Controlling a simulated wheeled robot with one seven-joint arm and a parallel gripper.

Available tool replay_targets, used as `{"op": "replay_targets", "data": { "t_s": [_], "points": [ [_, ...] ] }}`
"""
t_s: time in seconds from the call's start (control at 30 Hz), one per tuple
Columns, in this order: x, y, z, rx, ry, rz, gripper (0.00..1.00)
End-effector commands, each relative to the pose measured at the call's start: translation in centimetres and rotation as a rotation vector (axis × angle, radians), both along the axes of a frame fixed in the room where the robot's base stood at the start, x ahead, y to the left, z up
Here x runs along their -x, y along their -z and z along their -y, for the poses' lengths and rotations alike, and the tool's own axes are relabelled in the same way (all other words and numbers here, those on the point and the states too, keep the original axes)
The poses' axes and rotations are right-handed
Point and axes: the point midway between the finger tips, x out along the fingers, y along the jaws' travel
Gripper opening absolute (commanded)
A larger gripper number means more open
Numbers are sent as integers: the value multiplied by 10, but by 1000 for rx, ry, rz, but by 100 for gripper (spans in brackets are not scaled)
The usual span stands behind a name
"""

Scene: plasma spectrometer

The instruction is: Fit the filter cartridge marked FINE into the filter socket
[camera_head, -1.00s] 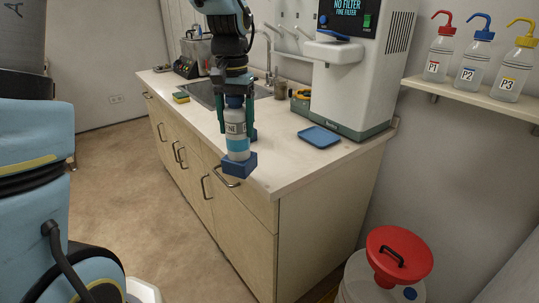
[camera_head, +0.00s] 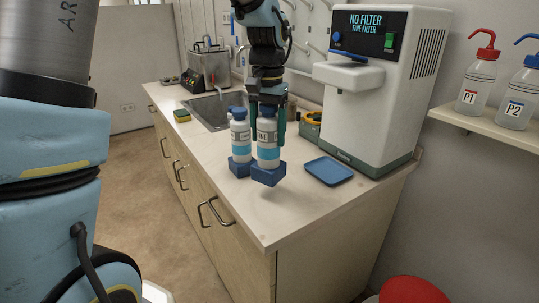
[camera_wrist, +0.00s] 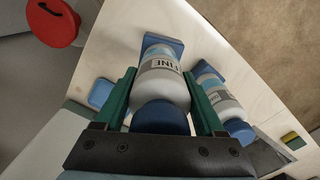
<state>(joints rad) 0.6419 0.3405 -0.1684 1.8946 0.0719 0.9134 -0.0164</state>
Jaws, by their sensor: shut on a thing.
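The cartridge marked FINE (camera_wrist: 160,73) is white with a pale blue band, a dark blue cap and a blue square base. In the head view the same cartridge (camera_head: 267,152) hangs upright in my gripper (camera_head: 267,137), over the counter's front part. My gripper's green fingers are shut on its sides, also in the wrist view (camera_wrist: 160,85). A second, similar cartridge (camera_head: 240,141) stands on the counter just left of it; its label is unreadable. The white machine (camera_head: 385,90) shows "NO FILTER / FINE FILTER" on its screen. No socket opening is visible; the machine's overhanging head (camera_head: 348,74) hides its underside.
A blue tray (camera_head: 328,171) lies on the counter (camera_head: 300,216) before the machine. A sink (camera_head: 212,108), sponge (camera_head: 181,116) and metal bath (camera_head: 210,68) are farther left. A red lid (camera_head: 410,291) is below right; bottles (camera_head: 476,84) stand on a shelf.

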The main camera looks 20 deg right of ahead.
Motion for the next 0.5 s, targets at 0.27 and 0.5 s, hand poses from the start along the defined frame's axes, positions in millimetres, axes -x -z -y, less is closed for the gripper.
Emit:
{"op": "replay_targets", "data": {
  "t_s": [0.27,0.5],
  "points": [
    [1,27,0,-2,0,-2,0],
    [0,50,0,1,-1,1,0]
  ]
}}
